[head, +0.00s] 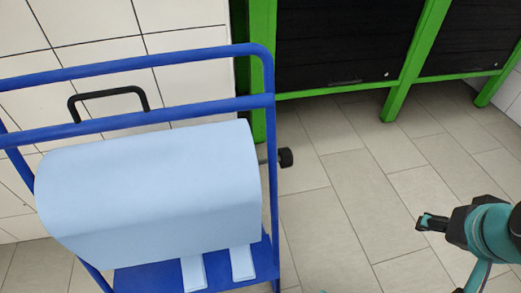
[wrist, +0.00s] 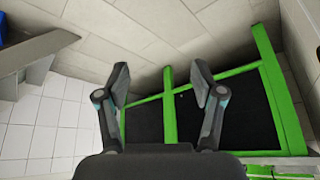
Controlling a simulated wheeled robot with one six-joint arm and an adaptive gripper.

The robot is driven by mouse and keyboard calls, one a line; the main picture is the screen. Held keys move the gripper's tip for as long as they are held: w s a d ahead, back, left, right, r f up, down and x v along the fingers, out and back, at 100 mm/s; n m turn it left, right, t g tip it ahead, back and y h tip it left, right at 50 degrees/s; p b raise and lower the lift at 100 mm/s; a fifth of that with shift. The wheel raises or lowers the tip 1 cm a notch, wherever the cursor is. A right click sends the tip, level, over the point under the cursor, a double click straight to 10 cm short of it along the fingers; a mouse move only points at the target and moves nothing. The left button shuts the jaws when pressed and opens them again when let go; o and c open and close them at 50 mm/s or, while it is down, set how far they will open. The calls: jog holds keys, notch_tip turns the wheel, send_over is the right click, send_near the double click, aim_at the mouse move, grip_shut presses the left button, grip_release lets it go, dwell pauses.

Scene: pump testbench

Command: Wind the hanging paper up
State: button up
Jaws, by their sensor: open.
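A large light-blue paper roll (head: 150,185) sits in a blue tubular stand (head: 190,109) at the left of the head view. Its paper hangs down the front as a wide sheet (head: 165,238). A dark knob (head: 285,157) on a short shaft sticks out at the right of the stand. My gripper (head: 421,222) is at the right of the head view, well apart from the roll and knob. In the wrist view my gripper (wrist: 160,80) has its two fingers spread, with nothing between them. The paper is not seen in the wrist view.
Green-framed dark cabinets (head: 345,40) stand at the back right; their frame also shows in the wrist view (wrist: 169,105). A black handle (head: 108,92) is near the stand's top bars. White tiled wall (head: 185,40) is behind the stand. The tiled floor (head: 350,200) between stand and gripper is clear.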

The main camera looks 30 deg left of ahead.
jog(key=w+a+f+m+g+y+b, duration=0.2)
jog(key=w+a+m+g+y+b, duration=0.35)
jog(key=a, duration=0.75)
jog(key=m+g+y+b, duration=0.1)
jog(key=m+g+y, duration=0.1)
jog(key=g+y, duration=0.5)
send_near(287, 156)
jog(key=shift+g+h, duration=0.35)
jog(key=shift+h, duration=0.3)
jog(key=b+x, duration=0.1)
jog(key=x, duration=0.2)
jog(key=w+b+x, duration=0.1)
jog(key=x, duration=0.2)
jog(key=w+a+f+b+x, duration=0.1)
jog(key=x, duration=0.3)
grip_shut()
jog(key=shift+s, duration=0.1)
